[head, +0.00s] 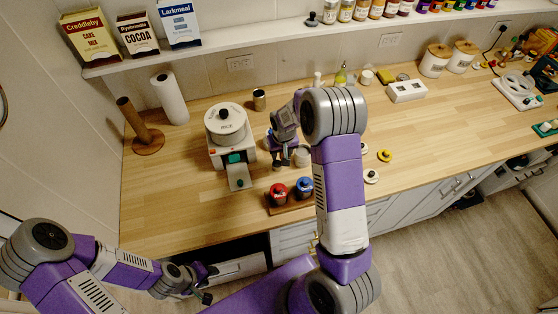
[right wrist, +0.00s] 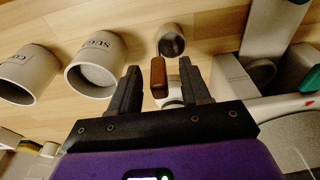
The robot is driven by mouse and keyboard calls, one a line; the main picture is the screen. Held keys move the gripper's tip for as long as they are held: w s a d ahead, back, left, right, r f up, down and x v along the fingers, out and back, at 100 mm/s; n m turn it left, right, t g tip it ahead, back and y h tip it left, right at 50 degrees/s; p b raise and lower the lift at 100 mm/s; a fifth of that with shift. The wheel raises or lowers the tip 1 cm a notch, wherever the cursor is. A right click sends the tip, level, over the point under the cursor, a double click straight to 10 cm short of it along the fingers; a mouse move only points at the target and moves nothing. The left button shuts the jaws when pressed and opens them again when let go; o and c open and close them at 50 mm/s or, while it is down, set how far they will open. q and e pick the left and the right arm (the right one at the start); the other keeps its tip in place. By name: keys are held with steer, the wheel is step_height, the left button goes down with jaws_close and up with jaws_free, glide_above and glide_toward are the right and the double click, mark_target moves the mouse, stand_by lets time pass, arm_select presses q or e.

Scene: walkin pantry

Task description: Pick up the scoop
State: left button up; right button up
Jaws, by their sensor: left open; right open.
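A brown wooden handle (right wrist: 158,77), which looks like the scoop's, stands between the two fingers of my right gripper (right wrist: 158,82) in the right wrist view. The fingers are apart, with a gap on each side of the handle. A pale rounded part shows just below the handle, partly hidden by the gripper. In the head view my right gripper (head: 287,160) is low over the counter, right of the white appliance; the scoop cannot be made out there. My left gripper (head: 204,284) is open and empty, low in front of the counter.
The white appliance (head: 226,126) stands left of my right gripper. A metal tin (head: 259,99) is behind. Two white canisters (head: 435,61) (head: 463,56) are at the back right.

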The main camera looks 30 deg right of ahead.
steer(key=shift+f, duration=0.25)
jaws_close()
steer(key=shift+r, duration=0.15)
